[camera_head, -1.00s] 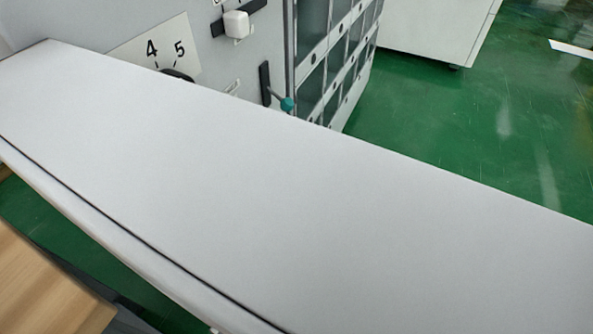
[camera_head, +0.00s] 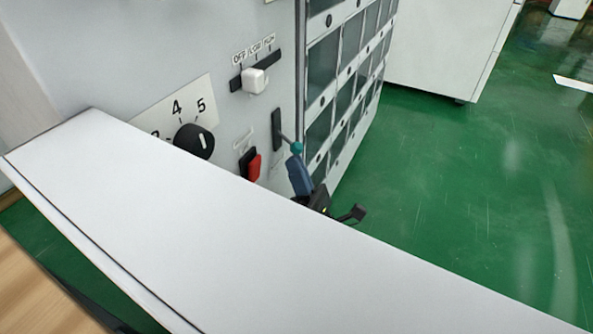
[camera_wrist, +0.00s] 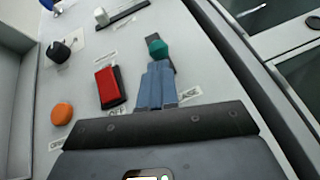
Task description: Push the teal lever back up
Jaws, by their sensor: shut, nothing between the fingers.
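The teal lever's ball knob (camera_head: 297,148) sits at the end of a thin grey rod that sticks out of a dark slot plate (camera_head: 277,130) on the grey machine panel. In the wrist view the teal knob (camera_wrist: 157,47) is just beyond my fingertips. My gripper (camera_head: 296,160) is shut and empty, with its blue fingers directly below the knob. In the wrist view my fingers (camera_wrist: 159,68) are together, their tips at or very near the knob; I cannot tell whether they touch. My arm's broad white link hides the lower panel in the head view.
Left of the lever are a red rocker switch (camera_head: 254,168), a black dial (camera_head: 194,141) and a white slider knob (camera_head: 254,81). An orange button (camera_wrist: 62,114) shows in the wrist view. Glass-fronted compartments (camera_head: 323,67) stand to the right, beside open green floor (camera_head: 440,170).

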